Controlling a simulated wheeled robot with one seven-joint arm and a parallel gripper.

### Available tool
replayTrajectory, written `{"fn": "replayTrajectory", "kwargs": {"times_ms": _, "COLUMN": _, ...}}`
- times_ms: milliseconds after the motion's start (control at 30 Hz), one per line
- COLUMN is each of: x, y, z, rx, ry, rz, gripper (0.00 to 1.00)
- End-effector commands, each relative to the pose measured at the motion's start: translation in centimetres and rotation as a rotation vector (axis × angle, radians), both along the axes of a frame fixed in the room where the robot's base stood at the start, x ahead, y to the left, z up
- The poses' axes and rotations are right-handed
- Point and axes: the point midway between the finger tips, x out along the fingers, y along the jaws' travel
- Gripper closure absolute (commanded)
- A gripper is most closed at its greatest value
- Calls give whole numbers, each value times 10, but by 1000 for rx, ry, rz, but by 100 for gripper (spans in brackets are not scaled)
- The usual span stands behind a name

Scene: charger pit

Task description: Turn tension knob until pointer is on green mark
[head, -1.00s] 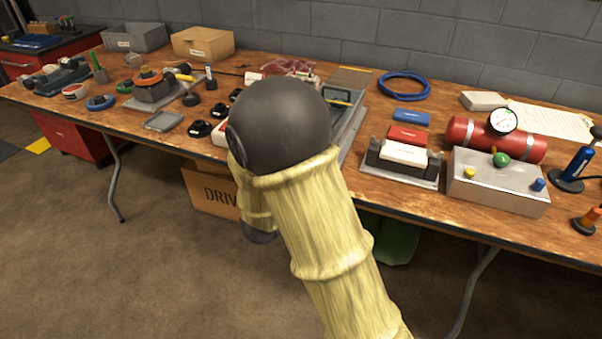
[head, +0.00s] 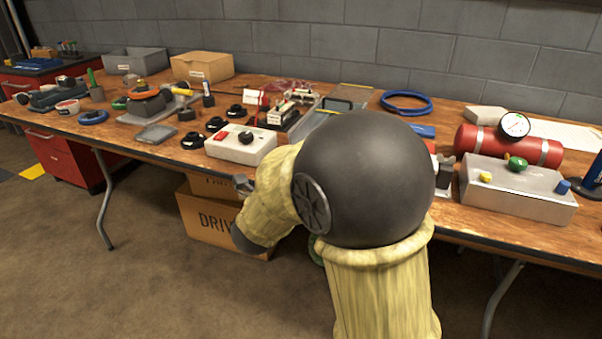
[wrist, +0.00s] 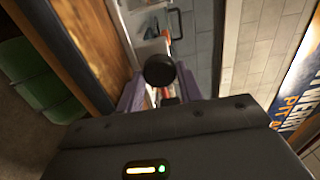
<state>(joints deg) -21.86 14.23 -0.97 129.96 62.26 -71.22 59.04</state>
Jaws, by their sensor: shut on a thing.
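In the wrist view my gripper (wrist: 160,92) shows two purple fingers close together, shut on a round black knob (wrist: 160,70) that I take for the tension knob. The knob stands out in front of the fingertips, with pale and red parts behind it. I cannot make out the pointer or the green mark.
The wooden bench (head: 140,155) runs along a grey block wall. A white box with a red button and black knob (head: 240,147), a grey control box (head: 520,195), a red cylinder (head: 545,152) and a blue hose (head: 406,103) stand on it. Cardboard boxes (head: 225,225) sit below.

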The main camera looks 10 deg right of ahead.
Motion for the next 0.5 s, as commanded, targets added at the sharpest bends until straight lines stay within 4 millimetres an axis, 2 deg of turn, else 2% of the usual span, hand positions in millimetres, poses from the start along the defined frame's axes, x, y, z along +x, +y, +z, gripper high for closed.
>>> {"fn": "replayTrajectory", "kwargs": {"times_ms": 300, "x": 0, "y": 2, "z": -1, "rx": 1, "ry": 2, "rz": 4, "gripper": 87}}
{"fn": "replayTrajectory", "kwargs": {"times_ms": 333, "x": 0, "y": 2, "z": -1, "rx": 1, "ry": 2, "rz": 4, "gripper": 58}}
{"fn": "replayTrajectory", "kwargs": {"times_ms": 400, "x": 0, "y": 1, "z": -1, "rx": 1, "ry": 2, "rz": 4, "gripper": 44}}
{"fn": "replayTrajectory", "kwargs": {"times_ms": 500, "x": 0, "y": 1, "z": -1, "rx": 1, "ry": 3, "rz": 3, "gripper": 42}}
